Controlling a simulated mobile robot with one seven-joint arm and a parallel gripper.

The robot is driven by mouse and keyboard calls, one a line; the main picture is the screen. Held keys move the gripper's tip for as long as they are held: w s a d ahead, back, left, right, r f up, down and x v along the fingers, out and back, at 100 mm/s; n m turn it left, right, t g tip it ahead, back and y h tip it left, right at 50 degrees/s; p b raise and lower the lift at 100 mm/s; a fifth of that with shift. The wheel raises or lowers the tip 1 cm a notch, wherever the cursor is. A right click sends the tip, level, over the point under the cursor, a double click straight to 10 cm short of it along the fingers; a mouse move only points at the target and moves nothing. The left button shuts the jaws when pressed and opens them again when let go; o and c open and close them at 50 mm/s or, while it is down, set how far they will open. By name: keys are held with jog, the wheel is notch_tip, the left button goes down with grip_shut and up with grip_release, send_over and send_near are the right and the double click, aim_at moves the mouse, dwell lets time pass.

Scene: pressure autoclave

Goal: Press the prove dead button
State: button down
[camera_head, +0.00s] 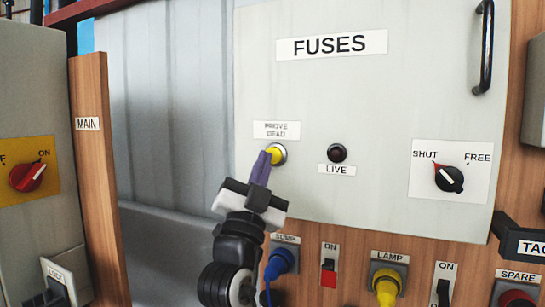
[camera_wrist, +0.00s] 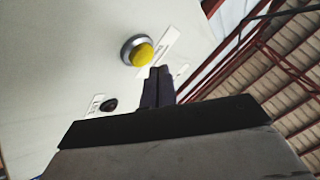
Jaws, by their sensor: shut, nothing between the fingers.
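The prove dead button (camera_head: 277,153) is a yellow button in a metal ring on the grey fuses panel (camera_head: 350,100), under a "PROVE DEAD" label (camera_head: 277,130). It also shows in the wrist view as a yellow dome (camera_wrist: 140,53), upper middle. My gripper (camera_head: 264,158) is shut and empty, its dark fingers pointing at the panel. In the head view the fingertips overlap the button's left edge. In the wrist view the fingertips (camera_wrist: 160,70) are just below and right of the button. I cannot tell whether they touch it.
A dark LIVE lamp (camera_head: 337,153) sits right of the button. A SHUT/FREE knob (camera_head: 449,178) and a black handle (camera_head: 485,50) are further right. Sockets and switches line the board below, including a blue plug (camera_head: 279,263). A red MAIN knob (camera_head: 27,177) is at left.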

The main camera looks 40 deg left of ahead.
jog(key=shift+s+d+b, duration=0.15)
jog(key=shift+s+d, duration=0.05)
jog(key=shift+s, duration=0.6)
jog(key=shift+s+d+b, duration=0.1)
jog(key=shift+s+d, duration=0.05)
jog(key=shift+s, duration=0.6)
jog(key=shift+s+d+b, duration=0.15)
jog(key=shift+s+d, duration=0.05)
jog(key=shift+s, duration=0.6)
jog(key=shift+y, duration=0.3)
